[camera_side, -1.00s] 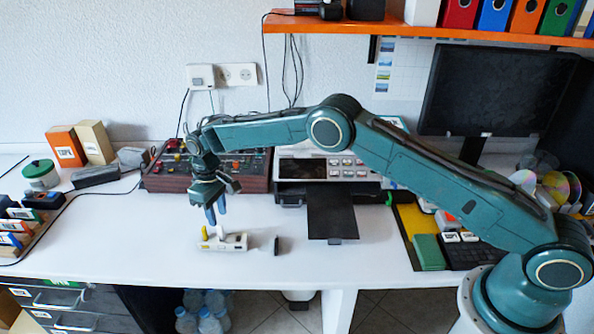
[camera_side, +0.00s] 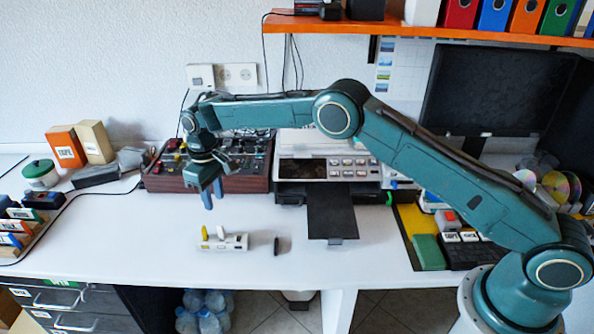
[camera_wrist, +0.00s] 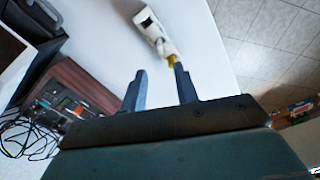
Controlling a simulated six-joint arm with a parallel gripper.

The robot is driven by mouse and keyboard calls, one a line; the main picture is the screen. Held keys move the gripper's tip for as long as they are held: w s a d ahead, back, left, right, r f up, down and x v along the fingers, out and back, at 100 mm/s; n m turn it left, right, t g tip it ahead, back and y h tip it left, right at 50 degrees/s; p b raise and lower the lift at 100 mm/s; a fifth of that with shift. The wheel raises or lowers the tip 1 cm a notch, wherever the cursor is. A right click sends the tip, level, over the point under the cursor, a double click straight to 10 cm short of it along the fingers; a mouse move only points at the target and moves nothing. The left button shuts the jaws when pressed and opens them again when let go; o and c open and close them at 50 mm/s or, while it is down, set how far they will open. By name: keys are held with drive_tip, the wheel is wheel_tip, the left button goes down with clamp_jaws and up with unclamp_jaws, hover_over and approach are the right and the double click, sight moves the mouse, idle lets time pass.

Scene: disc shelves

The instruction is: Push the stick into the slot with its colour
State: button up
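A small white block (camera_side: 235,243) lies on the white desk near its front edge. A yellow stick (camera_side: 204,233) stands up at its left end, and a whitish stick (camera_side: 220,232) stands up beside it. How deep each sits, and in which slot, I cannot tell. In the wrist view the white block (camera_wrist: 153,29) is beyond the fingers, with yellow (camera_wrist: 172,60) partly behind the right finger. My gripper (camera_side: 213,192) is above and slightly behind the block, fingers down, apart and empty; both fingers (camera_wrist: 159,83) show in the wrist view.
A small black upright piece (camera_side: 276,245) stands right of the block. Behind are a brown control box (camera_side: 165,183) and a grey device with a black tray (camera_side: 332,213). A green-lidded jar (camera_side: 40,175) is at the left. Desk left of the block is clear.

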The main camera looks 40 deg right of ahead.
drive_tip(key=s+d+r+m+t, duration=0.1)
drive_tip(key=s+d+r, duration=0.35)
drive_tip(key=r, duration=0.35)
drive_tip(key=s+d+r+t, duration=0.1)
drive_tip(key=s+d+r, duration=0.2)
drive_tip(key=s+r, duration=0.4)
drive_tip(key=s+d+r+m+t, duration=0.1)
drive_tip(key=s+d+r, duration=0.3)
drive_tip(key=r, duration=0.5)
drive_tip(key=s+d+m+t, duration=0.1)
drive_tip(key=s+d, duration=0.2)
drive_tip(key=s, duration=1.1)
drive_tip(key=s+d+f+m+t, duration=0.1)
drive_tip(key=s+d, duration=0.3)
drive_tip(key=s, duration=1)
drive_tip(key=shift+d+m+t, duration=0.3)
drive_tip(key=shift+o, duration=0.5)
